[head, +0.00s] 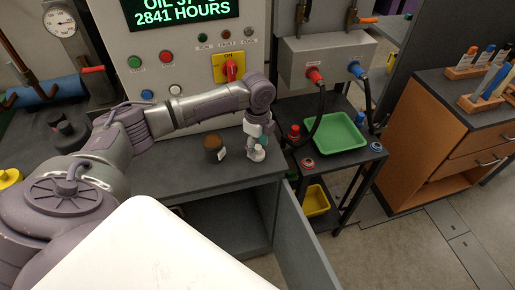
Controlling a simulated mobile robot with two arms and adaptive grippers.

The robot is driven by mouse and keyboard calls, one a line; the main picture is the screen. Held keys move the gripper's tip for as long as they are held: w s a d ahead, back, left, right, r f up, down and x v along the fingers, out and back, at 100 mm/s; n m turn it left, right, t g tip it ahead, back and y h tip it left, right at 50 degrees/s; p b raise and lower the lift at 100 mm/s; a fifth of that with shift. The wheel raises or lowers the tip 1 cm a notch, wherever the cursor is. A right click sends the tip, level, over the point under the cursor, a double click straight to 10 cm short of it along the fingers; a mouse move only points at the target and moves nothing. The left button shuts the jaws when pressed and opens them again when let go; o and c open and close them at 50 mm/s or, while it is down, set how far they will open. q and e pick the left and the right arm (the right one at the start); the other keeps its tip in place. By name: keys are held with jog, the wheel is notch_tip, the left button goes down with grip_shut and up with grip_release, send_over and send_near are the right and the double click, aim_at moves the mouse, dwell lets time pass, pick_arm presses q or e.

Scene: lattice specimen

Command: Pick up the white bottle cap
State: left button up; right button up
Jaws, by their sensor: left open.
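My left arm reaches over the dark bench, and my left gripper (258,146) points down at the bench's front right part. It is open. A small white object (257,154), which looks like the white bottle cap or a bottle's white part, is right at the fingertips. The fingers partly hide it, and I cannot tell whether they touch it. A teal patch shows beside the fingers. My right gripper is not in view.
A dark cup with brown contents (213,149) stands left of the gripper. A control panel (185,50) rises behind the bench. To the right, a black cart holds a green tray (334,132) and red and blue fittings. An open cabinet door (304,235) juts out below.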

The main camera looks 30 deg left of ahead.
pick_arm(q)
jog(key=shift+f, duration=0.4)
jog(key=c, duration=0.8)
jog(key=shift+c, duration=0.2)
jog(key=shift+r, duration=0.15)
